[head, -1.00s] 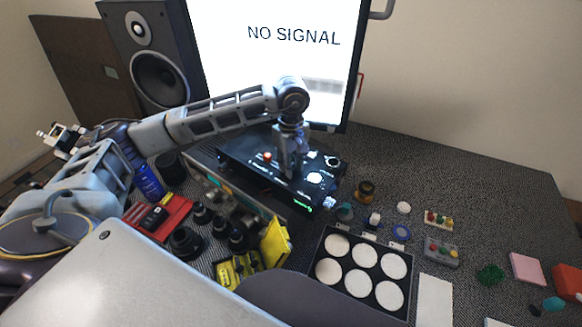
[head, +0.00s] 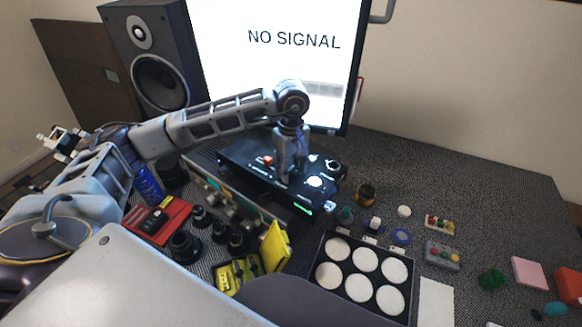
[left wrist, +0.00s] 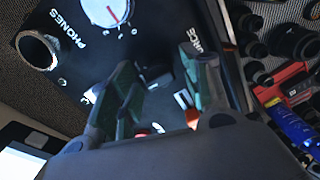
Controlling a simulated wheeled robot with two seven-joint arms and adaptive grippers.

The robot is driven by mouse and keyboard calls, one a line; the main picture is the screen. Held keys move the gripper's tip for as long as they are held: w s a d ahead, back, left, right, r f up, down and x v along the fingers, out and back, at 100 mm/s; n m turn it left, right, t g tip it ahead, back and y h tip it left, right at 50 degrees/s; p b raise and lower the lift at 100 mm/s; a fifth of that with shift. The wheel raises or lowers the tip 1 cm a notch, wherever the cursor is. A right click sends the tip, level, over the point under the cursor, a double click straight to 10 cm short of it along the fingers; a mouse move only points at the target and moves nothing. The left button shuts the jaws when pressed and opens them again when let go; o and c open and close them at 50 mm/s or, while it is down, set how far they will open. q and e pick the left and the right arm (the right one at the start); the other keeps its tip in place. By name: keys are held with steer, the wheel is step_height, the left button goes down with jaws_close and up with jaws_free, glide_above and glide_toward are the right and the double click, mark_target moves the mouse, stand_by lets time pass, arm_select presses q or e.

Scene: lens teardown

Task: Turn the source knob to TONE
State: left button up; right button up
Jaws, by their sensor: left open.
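The black control box (head: 240,154) stands below the monitor, with a white dial (head: 314,182), a ring-shaped phones socket (head: 333,164) and a red-orange button (head: 267,160) on its top. My left gripper (head: 291,178) points down over the box top, with its fingers apart. In the left wrist view the open fingers (left wrist: 160,76) stand near a partly covered "SOURCE" label. A dark shape between them may be the source knob; its pointer and any contact cannot be made out. The white dial with a red line (left wrist: 105,10) and the phones socket (left wrist: 38,50) show beside the fingers.
The monitor (head: 270,80) reads "NO SIGNAL" close behind my arm. A speaker (head: 155,60) stands at the back left. Black lens parts (head: 186,245), a red tray (head: 176,212) and a yellow case (head: 275,246) crowd the front. A tray of white discs (head: 318,302) lies right.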

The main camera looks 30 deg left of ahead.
mark_target(291, 168)
arm_select(q)
step_height(291, 168, up, 12)
stand_by(0.8)
stand_by(0.6)
